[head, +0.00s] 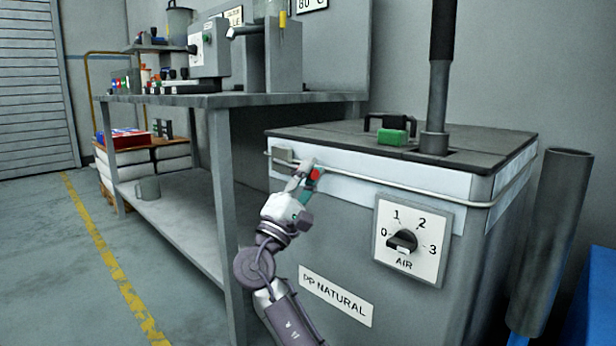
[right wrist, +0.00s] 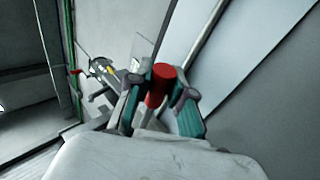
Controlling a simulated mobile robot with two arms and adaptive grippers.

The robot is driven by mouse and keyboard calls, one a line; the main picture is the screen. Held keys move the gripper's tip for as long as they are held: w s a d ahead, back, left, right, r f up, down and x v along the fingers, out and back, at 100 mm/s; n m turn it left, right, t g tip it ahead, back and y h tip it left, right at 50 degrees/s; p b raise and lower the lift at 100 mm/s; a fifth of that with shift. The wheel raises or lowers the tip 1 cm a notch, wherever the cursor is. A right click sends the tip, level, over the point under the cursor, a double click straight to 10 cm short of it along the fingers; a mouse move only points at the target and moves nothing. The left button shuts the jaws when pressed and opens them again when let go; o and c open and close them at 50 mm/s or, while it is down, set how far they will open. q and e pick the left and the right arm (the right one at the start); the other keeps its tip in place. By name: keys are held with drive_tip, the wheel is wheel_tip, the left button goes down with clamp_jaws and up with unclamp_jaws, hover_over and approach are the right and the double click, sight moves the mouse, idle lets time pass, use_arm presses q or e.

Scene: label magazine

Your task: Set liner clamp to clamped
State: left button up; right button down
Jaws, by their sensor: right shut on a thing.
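The liner clamp is on the grey bin (head: 335,240), where a thin metal band (head: 420,190) runs round a pale liner strip (head: 370,175) below the lid. A small grey block (head: 283,155) sits on the band near the front left corner. A red knob (head: 315,174) shows at my right gripper (head: 305,178). In the right wrist view the red knob (right wrist: 161,80) stands between the two fingers, and my right gripper (right wrist: 160,112) is shut on it. Whether the clamp is clamped cannot be told. My left gripper is not in view.
An AIR dial (head: 402,241) is on the bin front, right of my arm. A green block (head: 393,137) and black handle lie on the lid, beside an upright pipe (head: 437,90). A metal workbench (head: 220,100) stands close on the left. The floor at left is clear.

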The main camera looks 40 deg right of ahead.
drive_tip(key=shift+f, duration=0.15)
drive_tip(key=c, duration=1)
unclamp_jaws()
drive_tip(key=v, duration=1.2)
drive_tip(key=shift+w, duration=0.1)
